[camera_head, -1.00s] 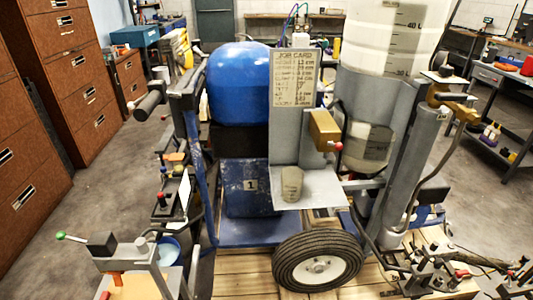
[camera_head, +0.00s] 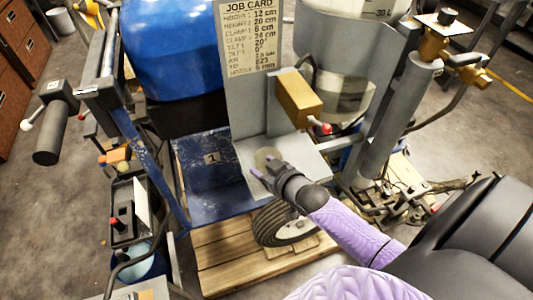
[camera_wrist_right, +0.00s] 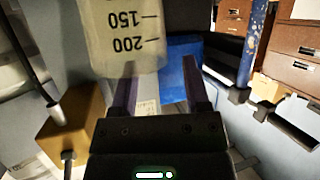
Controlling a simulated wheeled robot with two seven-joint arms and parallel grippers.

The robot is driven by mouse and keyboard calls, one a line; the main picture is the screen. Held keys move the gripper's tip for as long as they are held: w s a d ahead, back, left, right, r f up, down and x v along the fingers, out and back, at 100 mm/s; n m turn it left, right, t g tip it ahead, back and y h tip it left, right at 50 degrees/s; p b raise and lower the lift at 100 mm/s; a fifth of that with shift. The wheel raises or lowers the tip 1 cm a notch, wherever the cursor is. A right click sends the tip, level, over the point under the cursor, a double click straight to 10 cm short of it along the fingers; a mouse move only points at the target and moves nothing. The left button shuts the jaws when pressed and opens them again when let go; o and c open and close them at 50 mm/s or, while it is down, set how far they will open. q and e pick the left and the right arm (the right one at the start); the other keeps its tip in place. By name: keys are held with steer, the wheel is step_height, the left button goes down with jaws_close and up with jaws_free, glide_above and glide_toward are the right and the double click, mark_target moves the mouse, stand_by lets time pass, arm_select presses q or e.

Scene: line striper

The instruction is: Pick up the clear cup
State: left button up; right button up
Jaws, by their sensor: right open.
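The clear cup (camera_head: 266,156) stands on the grey shelf below the job card in the head view, mostly hidden behind my right gripper. In the right wrist view the cup (camera_wrist_right: 121,38) is large at the top, with 150 and 200 marks that read upside down. My right gripper (camera_head: 262,173) is open at the cup. In the wrist view its two fingers (camera_wrist_right: 160,85) point toward the cup, which sits off to the left of the gap. One fingertip overlaps the cup's edge; I cannot tell whether it touches. My left gripper is not in view.
The grey shelf (camera_head: 310,165) has a job card (camera_head: 249,45) on its back plate. A brass box (camera_head: 299,99) with a red-tipped lever juts out just right of the cup. A blue tank (camera_head: 170,45) is at the left, and a tyre (camera_head: 285,227) is below the shelf.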

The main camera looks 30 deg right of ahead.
steer(key=x, duration=0.2)
steer(key=shift+w+f+b, duration=0.2)
steer(key=shift+w+b, duration=0.1)
jaws_close()
stand_by(0.7)
stand_by(0.4)
